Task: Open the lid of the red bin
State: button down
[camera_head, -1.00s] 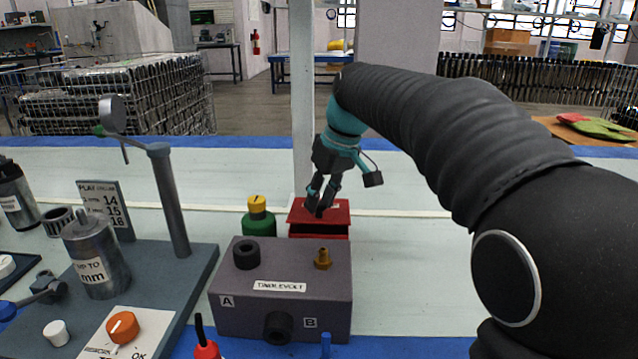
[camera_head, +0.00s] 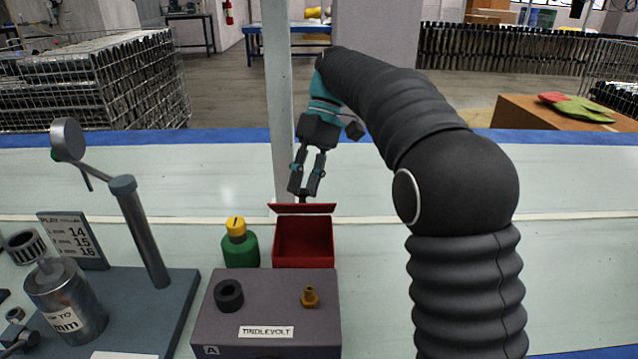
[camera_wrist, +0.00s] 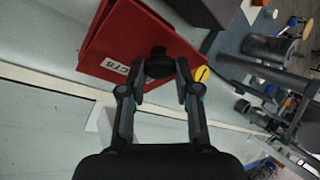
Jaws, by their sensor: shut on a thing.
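The red bin (camera_head: 303,262) stands behind the grey block, and its dark red inside shows from above. Its red lid (camera_head: 287,209) is raised at the bin's back edge and appears as a thin strip. In the wrist view the lid (camera_wrist: 128,30) shows a white label, partly cut off, and a round black knob (camera_wrist: 158,66). My gripper (camera_head: 304,194) is above the lid at the back of the bin. Its fingertips (camera_wrist: 160,72) are shut on the knob, one on each side.
A green bottle with a yellow cap (camera_head: 240,244) stands just left of the bin. The grey block (camera_head: 266,312) with fittings is in front. A stand with a post (camera_head: 140,230) is further left. The bench right of the bin is clear up to my arm.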

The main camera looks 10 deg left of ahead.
jog(key=shift+w, duration=0.2)
dwell(0.4)
jog(key=c, duration=0.8)
grip_release()
